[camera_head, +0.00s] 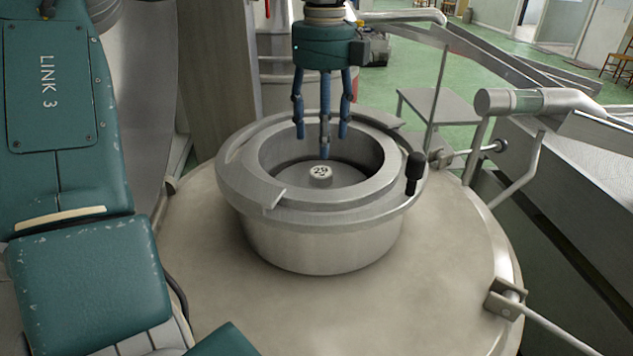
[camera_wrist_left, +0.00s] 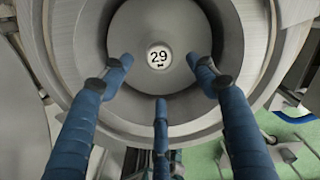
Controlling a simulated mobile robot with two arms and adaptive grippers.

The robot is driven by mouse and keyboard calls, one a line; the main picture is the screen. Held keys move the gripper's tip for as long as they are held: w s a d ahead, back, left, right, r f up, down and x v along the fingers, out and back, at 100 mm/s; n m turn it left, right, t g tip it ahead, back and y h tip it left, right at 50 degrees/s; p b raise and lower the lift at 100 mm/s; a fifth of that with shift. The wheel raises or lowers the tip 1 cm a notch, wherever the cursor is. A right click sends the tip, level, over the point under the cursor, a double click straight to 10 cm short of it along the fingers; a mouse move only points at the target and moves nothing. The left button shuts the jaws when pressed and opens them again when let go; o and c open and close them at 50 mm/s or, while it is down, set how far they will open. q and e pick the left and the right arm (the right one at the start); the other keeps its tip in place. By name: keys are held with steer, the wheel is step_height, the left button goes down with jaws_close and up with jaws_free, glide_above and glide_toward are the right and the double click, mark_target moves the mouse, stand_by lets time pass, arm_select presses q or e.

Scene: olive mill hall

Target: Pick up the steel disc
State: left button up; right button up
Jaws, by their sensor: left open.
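The steel disc (camera_head: 291,180) lies inside a round metal collar (camera_head: 325,250) on top of a large drum. It has a raised round knob marked 29 at its centre. In the left wrist view the disc (camera_wrist_left: 185,80) fills the middle, with the knob near its centre. My left gripper (camera_head: 322,142) points down above the disc, its three blue fingers spread and empty. In the left wrist view the fingers (camera_wrist_left: 160,76) stand around the knob in the picture, apart from it. My right gripper is not in view.
The collar's rim rises around the disc and carries a black handle (camera_head: 414,173) at its right. A pipe (camera_head: 535,101) and metal rods stand to the right of the drum (camera_head: 420,290). A small grey table (camera_head: 440,108) stands behind on the green floor.

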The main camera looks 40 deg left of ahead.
mark_target(321, 171)
arm_select(q)
step_height(321, 171, down, 3)
steer(key=shift+r+p, duration=0.1)
steer(key=shift+p, duration=0.2)
steer(key=shift+f+p, duration=0.3)
step_height(321, 171, down, 4)
steer(key=shift+s+r+p, duration=0.1)
steer(key=shift+r+p, duration=0.1)
steer(key=shift+p, duration=0.9)
steer(key=shift+a+f, duration=0.1)
steer(key=shift+f, duration=0.45)
steer(key=c, duration=1.3)
steer(key=shift+r, duration=0.1)
jaws_close()
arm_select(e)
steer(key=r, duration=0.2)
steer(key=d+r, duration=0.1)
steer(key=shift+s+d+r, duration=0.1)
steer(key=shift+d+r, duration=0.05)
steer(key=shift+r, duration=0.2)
arm_select(q)
steer(key=shift+r, duration=0.15)
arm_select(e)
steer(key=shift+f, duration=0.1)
